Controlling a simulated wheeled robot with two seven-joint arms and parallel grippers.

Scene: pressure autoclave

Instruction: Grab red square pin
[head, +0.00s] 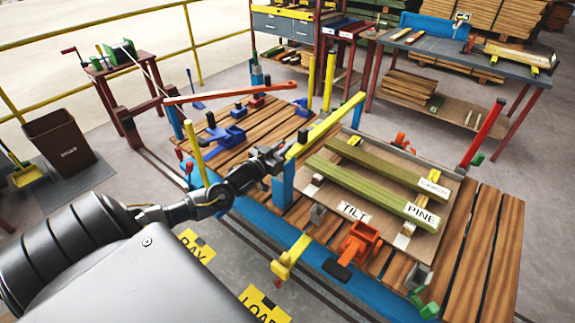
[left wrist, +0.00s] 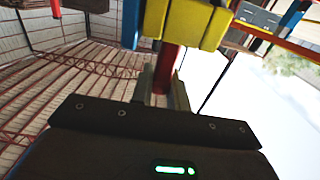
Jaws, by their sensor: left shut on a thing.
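The red square pin (left wrist: 168,65) shows in the left wrist view as a short red bar between my left gripper's (left wrist: 163,92) pale fingers, which are shut on it. Its far end lies just under a yellow block (left wrist: 190,22) beside a blue post; whether it is seated there I cannot tell. In the head view my left gripper (head: 272,160) is beside the upper part of a blue post (head: 283,188), below the near end of a slanted yellow bar (head: 326,123). The pin is mostly hidden there by the gripper. My right gripper is not in view.
Two green timbers marked LARCH (head: 390,172) and PINE (head: 372,190) lie on a board on the slatted bed. An orange clamp (head: 358,243) and a yellow bracket (head: 290,257) sit at the near edge. A red post (head: 483,132) stands at the right; a yellow post (head: 194,140) stands left of my gripper.

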